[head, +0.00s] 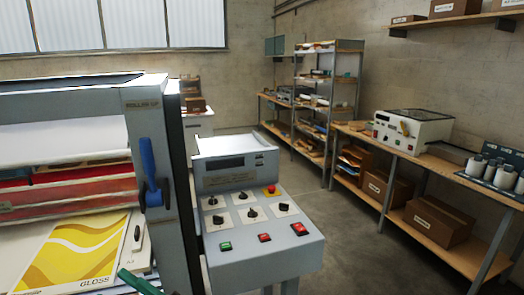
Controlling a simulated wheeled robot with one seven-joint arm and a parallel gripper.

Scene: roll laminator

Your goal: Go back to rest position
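My gripper is not in view, and no part of my arm shows clearly. The roll laminator (155,100) stands at the left with a white roll (60,143) and red rollers (70,195). A blue lever (150,175) hangs down on its grey side panel, below a "ROLLER UP" label. The grey control console (262,262) stands right of it, with black knobs, green and red switches and a red stop button (271,190). Yellow "GLOSS" sheets (85,245) lie on the laminator's front table.
A wooden workbench (445,170) runs along the right wall, carrying a beige machine (412,130) and several grey canisters (490,172). Cardboard boxes (437,220) sit on its lower shelf. A metal shelf unit (328,100) stands at the back. The floor (345,230) between console and workbench is clear.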

